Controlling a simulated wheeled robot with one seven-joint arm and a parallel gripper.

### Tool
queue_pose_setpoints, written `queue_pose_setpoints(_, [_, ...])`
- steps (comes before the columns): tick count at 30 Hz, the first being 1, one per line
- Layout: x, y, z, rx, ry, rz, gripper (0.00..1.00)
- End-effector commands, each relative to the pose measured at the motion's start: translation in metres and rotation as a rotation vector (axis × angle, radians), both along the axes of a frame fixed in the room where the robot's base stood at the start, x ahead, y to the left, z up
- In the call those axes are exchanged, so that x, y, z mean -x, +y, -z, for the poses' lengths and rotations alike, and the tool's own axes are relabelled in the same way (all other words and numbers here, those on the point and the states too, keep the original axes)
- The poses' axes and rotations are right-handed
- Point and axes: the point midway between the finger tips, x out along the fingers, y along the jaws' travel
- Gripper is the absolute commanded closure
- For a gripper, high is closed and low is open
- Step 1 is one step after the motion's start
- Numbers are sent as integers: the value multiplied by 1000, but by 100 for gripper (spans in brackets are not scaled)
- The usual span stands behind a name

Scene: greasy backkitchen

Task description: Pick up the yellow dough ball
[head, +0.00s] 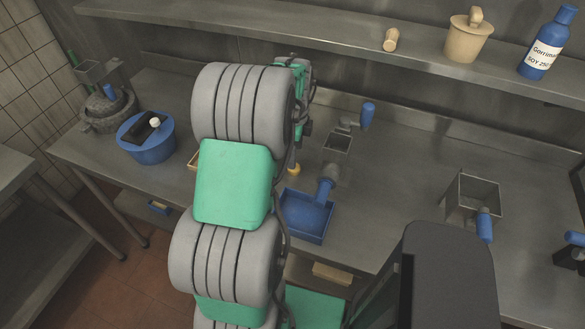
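A small yellow rounded thing (295,169), which looks like the yellow dough ball, shows on the metal counter just right of my green arm link. It lies close behind the blue tray, and my arm partly hides the area around it. My arm rises through the middle of the view and bends over beyond the grey joint. Dark parts near my gripper (307,128) show at the right edge of that joint. The fingertips are hidden, so I cannot see whether they are open or shut, or whether they touch anything.
A blue tray (305,216) sits at the counter's front edge, near a metal hopper (337,143) with a blue handle. A blue tub (147,141) holding a dark object and a white ball stands left. A metal box (470,196) stands right. A shelf (330,38) overhangs the back.

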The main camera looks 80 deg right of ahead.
Motion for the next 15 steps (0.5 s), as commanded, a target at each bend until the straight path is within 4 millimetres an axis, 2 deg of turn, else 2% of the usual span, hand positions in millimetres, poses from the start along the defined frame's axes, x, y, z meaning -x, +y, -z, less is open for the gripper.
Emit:
queue_pose_setpoints(9, [-2, 6, 49, -3, 1, -4, 37])
queue_pose_setpoints(15, [-2, 6, 54, 0, 1, -5, 37])
